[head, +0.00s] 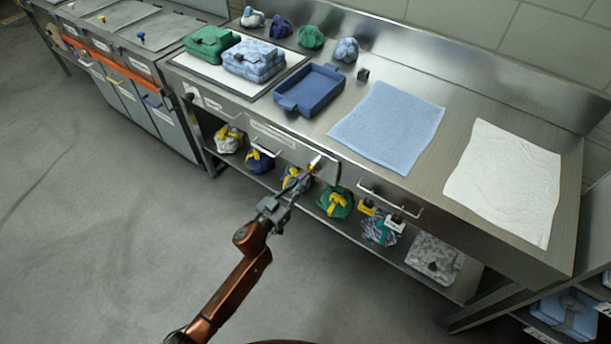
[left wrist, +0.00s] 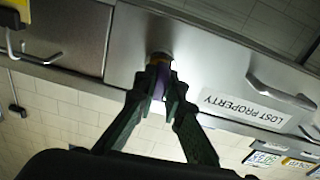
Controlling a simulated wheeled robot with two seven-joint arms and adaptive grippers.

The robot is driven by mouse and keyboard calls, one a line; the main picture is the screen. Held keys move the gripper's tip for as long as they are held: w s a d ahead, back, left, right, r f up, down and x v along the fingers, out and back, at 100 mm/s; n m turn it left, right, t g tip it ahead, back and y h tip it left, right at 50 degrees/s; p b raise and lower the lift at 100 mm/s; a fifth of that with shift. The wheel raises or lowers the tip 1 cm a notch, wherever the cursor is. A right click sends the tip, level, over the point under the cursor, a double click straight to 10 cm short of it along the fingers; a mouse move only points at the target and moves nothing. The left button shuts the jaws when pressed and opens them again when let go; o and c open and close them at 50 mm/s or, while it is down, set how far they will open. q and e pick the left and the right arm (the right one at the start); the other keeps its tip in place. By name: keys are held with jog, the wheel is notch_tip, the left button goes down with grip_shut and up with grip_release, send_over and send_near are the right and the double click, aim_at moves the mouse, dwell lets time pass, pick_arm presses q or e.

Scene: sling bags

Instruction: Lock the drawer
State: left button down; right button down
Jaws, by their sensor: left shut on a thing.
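A steel drawer front with a "LOST PROPERTY" label (left wrist: 243,108) and a bar handle (left wrist: 280,92) fills the left wrist view, which is upside down. The drawer front looks flush with the bench. The handle also shows in the head view (head: 266,150). My left gripper (left wrist: 166,84) is shut on a small key-like piece (left wrist: 160,82) with purple and yellowish parts, right at a round lock (left wrist: 160,58) in the steel front. The fingers hide most of the piece, so I cannot tell how deep or how turned it is. The left gripper also shows in the head view (head: 313,165).
On the steel bench lie a blue tray (head: 310,90), a blue towel (head: 388,126), a white towel (head: 505,180) and folded bags (head: 253,60). Several tied bags, one green (head: 336,203), sit on the shelf below. Another drawer handle (head: 390,201) is to the right. The floor in front is clear.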

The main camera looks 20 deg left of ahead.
pick_arm(q)
jog(key=shift+r+n+p, duration=0.15)
jog(key=shift+n+p, duration=0.95)
jog(key=shift+n, duration=0.1)
jog(key=shift+n+p, duration=0.45)
jog(key=shift+n, duration=0.05)
pick_arm(e)
jog(key=r, duration=0.1)
jog(key=w+r, duration=0.1)
jog(key=r, duration=0.1)
jog(key=shift+w+r, duration=0.2)
jog(key=shift+w, duration=0.1)
pick_arm(q)
jog(key=shift+n+p, duration=0.7)
jog(key=shift+n, duration=0.1)
jog(key=shift+n+p, duration=0.8)
jog(key=shift+n, duration=0.2)
pick_arm(e)
jog(key=r, duration=0.1)
jog(key=w+r, duration=0.1)
jog(key=r, duration=0.1)
jog(key=shift+w+r+t, duration=0.1)
jog(key=shift+w+t, duration=0.15)
jog(key=shift+t, duration=0.15)
